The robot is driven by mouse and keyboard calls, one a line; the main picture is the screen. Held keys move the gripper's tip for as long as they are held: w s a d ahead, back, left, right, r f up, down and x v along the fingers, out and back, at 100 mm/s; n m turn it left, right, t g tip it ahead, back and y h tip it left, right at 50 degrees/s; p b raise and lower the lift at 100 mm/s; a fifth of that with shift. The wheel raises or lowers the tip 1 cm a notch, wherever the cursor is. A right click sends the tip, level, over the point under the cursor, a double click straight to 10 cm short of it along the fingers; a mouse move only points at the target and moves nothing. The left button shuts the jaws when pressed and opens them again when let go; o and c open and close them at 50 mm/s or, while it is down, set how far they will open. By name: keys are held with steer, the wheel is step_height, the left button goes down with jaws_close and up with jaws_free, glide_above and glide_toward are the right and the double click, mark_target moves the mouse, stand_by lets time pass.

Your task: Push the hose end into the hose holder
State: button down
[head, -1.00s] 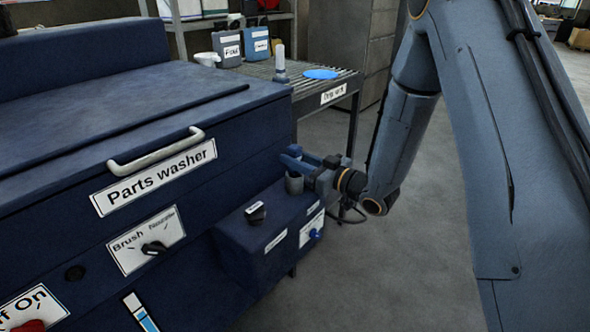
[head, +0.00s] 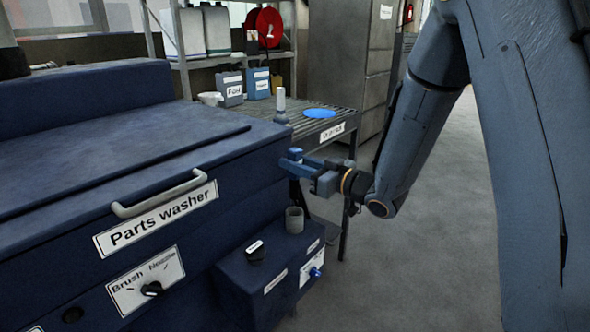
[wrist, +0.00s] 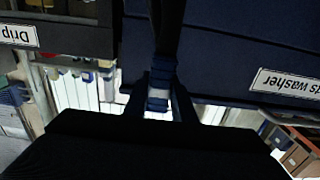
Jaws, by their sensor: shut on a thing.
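My gripper (head: 294,162) is at the front right corner of the parts washer (head: 90,240), above a small blue box (head: 262,268). In the wrist view my gripper (wrist: 159,100) is shut on a blue piece with a pale band (wrist: 158,94), which looks like the hose end. A dark hose-like strip (wrist: 170,30) runs from it to the top edge. A grey open-topped cup (head: 294,220), which seems to be the hose holder, stands upright on the box. It is below my gripper and apart from it. The held piece is hard to make out in the head view.
A slatted bench (head: 340,118) with a blue disc (head: 319,113) and a grey bottle-like thing (head: 281,108) is behind my gripper. A dark knob (head: 256,250) sits beside the cup. The floor (head: 440,250) to the right is clear.

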mark_target(294, 149)
steer(key=shift+r+p, duration=2.4)
steer(key=shift+r, duration=1)
